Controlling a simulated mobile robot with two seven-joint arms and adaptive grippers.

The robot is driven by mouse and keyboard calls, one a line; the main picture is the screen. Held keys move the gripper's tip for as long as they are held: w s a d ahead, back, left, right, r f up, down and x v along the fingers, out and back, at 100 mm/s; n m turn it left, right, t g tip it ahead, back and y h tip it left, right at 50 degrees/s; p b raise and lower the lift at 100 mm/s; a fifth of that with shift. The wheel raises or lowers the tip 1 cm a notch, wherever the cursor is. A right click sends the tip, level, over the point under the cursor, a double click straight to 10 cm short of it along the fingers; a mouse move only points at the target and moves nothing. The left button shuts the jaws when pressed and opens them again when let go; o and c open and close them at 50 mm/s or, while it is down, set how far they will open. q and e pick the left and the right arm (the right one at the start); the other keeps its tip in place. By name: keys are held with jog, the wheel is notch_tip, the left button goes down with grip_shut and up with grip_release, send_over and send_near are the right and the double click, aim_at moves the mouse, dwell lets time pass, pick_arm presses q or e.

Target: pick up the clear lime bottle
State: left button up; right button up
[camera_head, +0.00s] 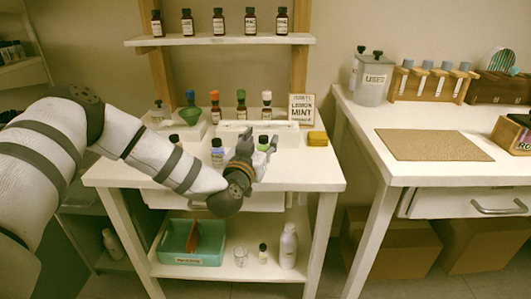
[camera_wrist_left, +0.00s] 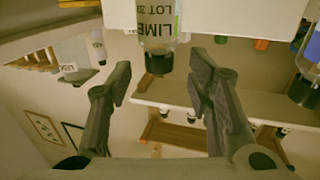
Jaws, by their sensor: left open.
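The clear lime bottle (camera_wrist_left: 157,30) has a black cap and a label reading LIME. In the left wrist view it appears upside down at the top centre, in line with the gap between my fingers, and I see no finger touching it. In the head view, a dark-capped bottle (camera_head: 262,142) by the fingers seems to be it, mostly hidden by the gripper. My left gripper (camera_head: 259,143) is over the white table, open and empty; its spread fingers also show in the left wrist view (camera_wrist_left: 160,75). My right gripper is in neither view.
A blue-labelled bottle (camera_head: 217,153) stands left of the gripper on the table (camera_head: 310,178). Behind are a white riser with several bottles, a lemon mint sign (camera_head: 301,107) and a yellow block (camera_head: 317,138). A shelf (camera_head: 225,40) with more bottles hangs above.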

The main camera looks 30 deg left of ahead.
pick_arm(q)
jog(key=shift+w+a+f, duration=0.15)
jog(key=shift+w+f, duration=0.05)
jog(key=shift+w, duration=0.2)
jog(key=shift+w+a+f, duration=0.15)
jog(key=shift+w, duration=0.25)
jog(key=shift+w+r, duration=0.15)
jog(key=shift+w, duration=0.3)
grip_shut()
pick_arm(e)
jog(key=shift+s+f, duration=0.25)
pick_arm(q)
jog(key=shift+r, duration=0.1)
